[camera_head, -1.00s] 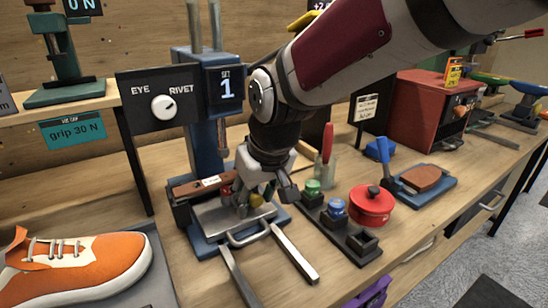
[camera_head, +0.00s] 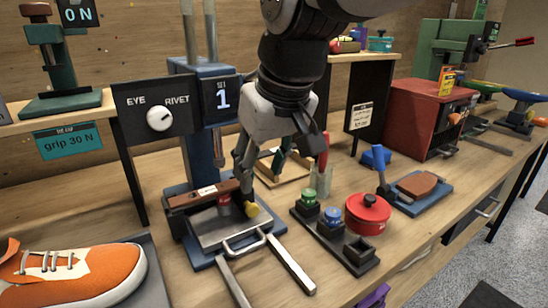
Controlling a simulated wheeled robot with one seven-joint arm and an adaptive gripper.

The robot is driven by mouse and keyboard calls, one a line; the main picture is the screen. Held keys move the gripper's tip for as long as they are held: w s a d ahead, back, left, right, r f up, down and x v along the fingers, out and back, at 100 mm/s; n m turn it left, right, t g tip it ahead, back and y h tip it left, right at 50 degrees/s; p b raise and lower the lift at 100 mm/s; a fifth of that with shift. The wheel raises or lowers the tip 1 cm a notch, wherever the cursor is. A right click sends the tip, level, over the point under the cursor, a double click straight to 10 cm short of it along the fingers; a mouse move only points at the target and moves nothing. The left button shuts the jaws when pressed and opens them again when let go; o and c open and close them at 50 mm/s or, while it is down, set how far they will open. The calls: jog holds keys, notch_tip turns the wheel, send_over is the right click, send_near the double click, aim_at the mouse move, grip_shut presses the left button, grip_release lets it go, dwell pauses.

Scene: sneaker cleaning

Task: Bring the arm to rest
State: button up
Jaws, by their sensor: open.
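My gripper (camera_head: 260,175) hangs from my arm, which enters at the top of the view. Its fingers point down and are spread apart, with no object seen between them. It is in front of the press column, above the back right part of the blue press base (camera_head: 207,264). The sliding metal tray (camera_head: 222,228) with its handle lies below it to the left. A yellow-tipped piece (camera_head: 252,210) shows just under the fingers; whether they touch it cannot be told.
The EYE/RIVET dial panel (camera_head: 137,118) and counter "1" stand left of my arm. A black rack (camera_head: 333,238) with green and blue knobs, a red lidded pot (camera_head: 368,215) and a red machine (camera_head: 425,118) stand right. An orange sneaker (camera_head: 75,275) lies front left.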

jog(key=s+d+f+m+g+h, duration=0.1)
jog(key=s+d+m, duration=0.1)
jog(key=s+d, duration=0.35)
jog(key=s+d+f+m+h, duration=0.1)
jog(key=s+d, duration=0.2)
jog(key=d, duration=0.5)
jog(key=s+d+f+m+g, duration=0.1)
jog(key=s+d+f, duration=0.15)
jog(key=s, duration=0.25)
jog(key=s+d+f+m, duration=0.2)
jog(key=s+d, duration=0.2)
jog(key=s, duration=0.1)
jog(key=s+d+f+m+g, duration=0.1)
jog(key=s+d+f, duration=0.2)
jog(key=s, duration=0.3)
notch_tip(320, 180, up, 22)
jog(key=t+p, duration=0.3)
jog(key=p, duration=1.6)
jog(key=shift+w+a+f+h, duration=0.15)
jog(key=shift+w+f+h, duration=0.1)
jog(key=shift+h, duration=0.05)
